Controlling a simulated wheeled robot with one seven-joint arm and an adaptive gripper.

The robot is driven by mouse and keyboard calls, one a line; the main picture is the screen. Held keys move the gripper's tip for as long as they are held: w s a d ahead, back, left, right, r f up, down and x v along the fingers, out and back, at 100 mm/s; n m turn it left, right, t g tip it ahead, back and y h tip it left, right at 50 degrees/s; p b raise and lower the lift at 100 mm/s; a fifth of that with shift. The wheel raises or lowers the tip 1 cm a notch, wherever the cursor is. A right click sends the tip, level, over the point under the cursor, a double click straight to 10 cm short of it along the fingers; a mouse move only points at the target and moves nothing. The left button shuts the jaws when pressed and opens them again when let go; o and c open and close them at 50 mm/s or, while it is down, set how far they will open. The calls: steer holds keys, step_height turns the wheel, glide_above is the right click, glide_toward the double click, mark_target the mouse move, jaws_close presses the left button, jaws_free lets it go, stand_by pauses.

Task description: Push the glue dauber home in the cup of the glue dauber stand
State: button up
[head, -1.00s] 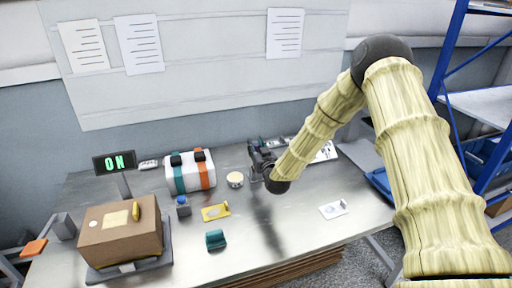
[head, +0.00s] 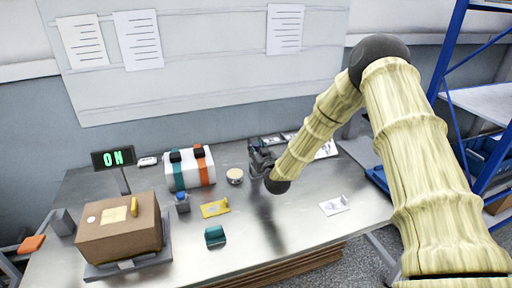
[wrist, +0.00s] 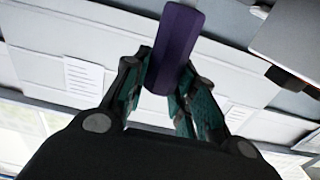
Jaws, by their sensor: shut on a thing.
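A purple faceted handle (wrist: 174,45), which I take to be the glue dauber, stands up between the fingers of my gripper (wrist: 170,95) in the wrist view. The teal finger pads are closed on its lower part. In the head view my gripper (head: 258,160) is low over the back middle of the table, to the right of a round tin. The dauber is too small and covered to make out there. I cannot pick out the stand or its cup, so I cannot tell how deep the dauber sits.
The round tin (head: 235,176) and a white case with teal and orange bands (head: 190,168) stand left of my gripper. A yellow bracket (head: 214,208), teal block (head: 215,236) and white plate (head: 334,206) lie nearer. A cardboard box (head: 118,240) is at front left.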

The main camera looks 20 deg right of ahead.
steer(key=shift+f+b, duration=0.8)
steer(key=shift+f, duration=0.35)
steer(key=o, duration=1.1)
steer(key=shift+s, duration=0.1)
steer(key=s, duration=1.1)
steer(key=shift+s+d, duration=0.2)
steer(key=shift+s, duration=0.2)
steer(key=o, duration=1)
steer(key=shift+o, duration=0.2)
steer(key=shift+r, duration=0.1)
